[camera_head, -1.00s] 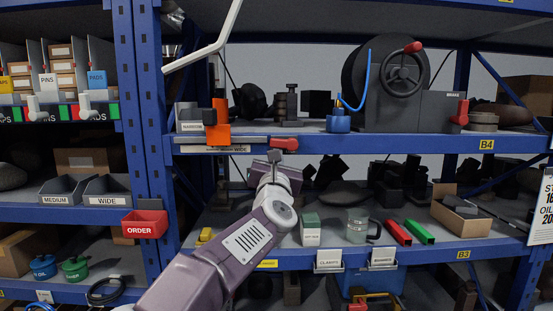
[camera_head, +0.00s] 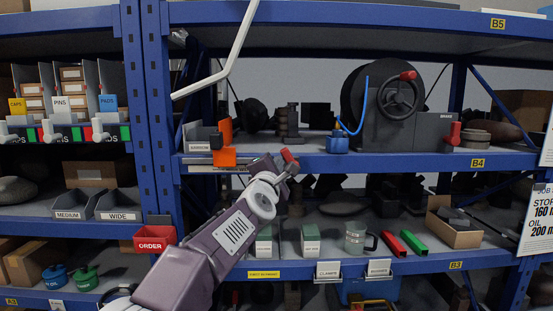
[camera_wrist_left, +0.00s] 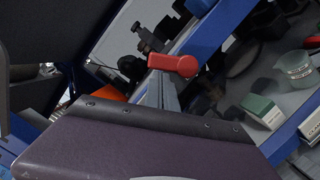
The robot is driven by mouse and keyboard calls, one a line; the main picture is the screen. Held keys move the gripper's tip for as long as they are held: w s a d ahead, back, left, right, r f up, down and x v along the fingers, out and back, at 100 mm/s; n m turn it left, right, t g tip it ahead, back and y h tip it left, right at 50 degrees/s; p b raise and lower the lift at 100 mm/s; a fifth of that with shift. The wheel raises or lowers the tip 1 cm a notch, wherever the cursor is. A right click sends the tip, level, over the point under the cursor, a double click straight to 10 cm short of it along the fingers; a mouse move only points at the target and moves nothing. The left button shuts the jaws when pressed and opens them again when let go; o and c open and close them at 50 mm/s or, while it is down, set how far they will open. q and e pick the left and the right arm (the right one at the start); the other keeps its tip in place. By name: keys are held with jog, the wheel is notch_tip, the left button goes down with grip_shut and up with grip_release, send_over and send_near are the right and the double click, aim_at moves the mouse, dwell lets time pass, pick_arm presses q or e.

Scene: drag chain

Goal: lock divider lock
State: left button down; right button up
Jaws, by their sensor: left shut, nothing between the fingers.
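A red lever (camera_head: 288,156) sits at the front edge of the B4 shelf, tilted, with its end up and to the left. In the left wrist view the red lever (camera_wrist_left: 176,64) lies just beyond the fingertips. My left gripper (camera_head: 290,170) is shut and empty, right below the lever. In the wrist view its grey fingers (camera_wrist_left: 163,92) overlap the lever's lower side; I cannot tell whether they touch. An orange block (camera_head: 223,155) stands on the shelf edge to the left, beside the NARROW bin (camera_head: 199,136). My right gripper is not in view.
A blue upright (camera_head: 150,100) and a bent white bar (camera_head: 232,60) stand to the left. On the B4 shelf are a blue fitting (camera_head: 337,143) and a dark handwheel machine (camera_head: 400,100). Green-white boxes (camera_head: 311,239) and a glass mug (camera_head: 356,237) stand below.

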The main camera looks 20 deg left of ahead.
pick_arm(q)
jog(key=r+m+p, duration=0.1)
jog(key=m+p, duration=0.1)
jog(key=p, duration=0.1)
jog(key=d+r+m+g+p, duration=0.1)
jog(key=m+p, duration=0.1)
jog(key=p, duration=0.1)
jog(key=shift+w+m, duration=0.15)
jog(key=shift+m, duration=0.15)
jog(key=shift+d+m+p, duration=0.2)
jog(key=shift+m+p, duration=0.5)
jog(key=shift+p, duration=0.2)
